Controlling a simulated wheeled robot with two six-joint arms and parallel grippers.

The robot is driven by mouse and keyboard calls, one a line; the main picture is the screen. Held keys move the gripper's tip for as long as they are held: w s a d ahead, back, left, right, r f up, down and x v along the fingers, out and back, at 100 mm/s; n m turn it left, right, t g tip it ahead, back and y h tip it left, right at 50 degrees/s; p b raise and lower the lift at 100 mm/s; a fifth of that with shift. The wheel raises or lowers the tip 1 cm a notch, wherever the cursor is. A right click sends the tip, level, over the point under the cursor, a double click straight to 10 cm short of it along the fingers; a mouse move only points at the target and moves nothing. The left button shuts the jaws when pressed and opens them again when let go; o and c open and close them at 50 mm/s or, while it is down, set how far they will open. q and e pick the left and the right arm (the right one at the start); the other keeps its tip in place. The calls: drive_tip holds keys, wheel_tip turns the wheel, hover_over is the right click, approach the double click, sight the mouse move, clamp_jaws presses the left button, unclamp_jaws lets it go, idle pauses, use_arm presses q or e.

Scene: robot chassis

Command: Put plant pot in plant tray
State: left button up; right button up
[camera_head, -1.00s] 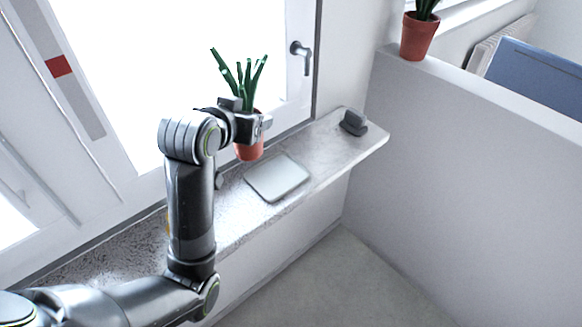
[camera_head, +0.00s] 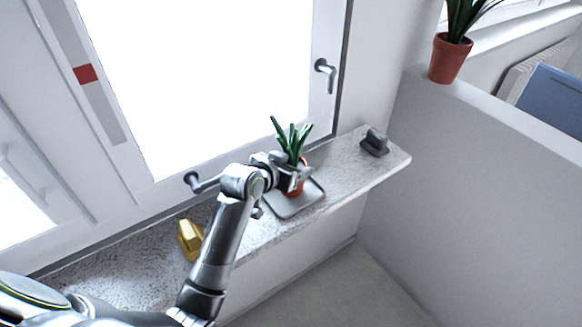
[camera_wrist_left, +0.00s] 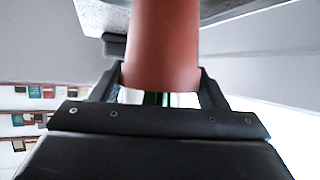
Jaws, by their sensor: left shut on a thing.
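A terracotta plant pot (camera_head: 297,188) with green spiky leaves is at the grey plant tray (camera_head: 312,198) on the window sill. My left gripper (camera_head: 291,177) is shut on the pot, which looks upright. The pot's base overlaps the tray in the head view; I cannot tell whether it touches. In the left wrist view the pot (camera_wrist_left: 165,45) fills the space between the fingers of the left gripper (camera_wrist_left: 160,88). My right gripper is not in view.
A gold object (camera_head: 190,240) and a dark grey object (camera_head: 374,142) stand on the speckled sill (camera_head: 350,165). Window handles (camera_head: 326,76) stick out behind. Another potted plant (camera_head: 449,58) stands on the white partition (camera_head: 480,110).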

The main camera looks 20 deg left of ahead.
use_arm(q)
drive_tip(key=shift+f, duration=0.35)
drive_tip(key=shift+f, duration=0.1)
drive_tip(key=o, duration=1.3)
drive_tip(key=shift+f, duration=0.1)
drive_tip(key=shift+c, duration=0.2)
drive_tip(key=shift+s+r, duration=0.1)
drive_tip(key=shift+r, duration=0.1)
drive_tip(key=v, duration=1.2)
drive_tip(key=shift+b, duration=0.45)
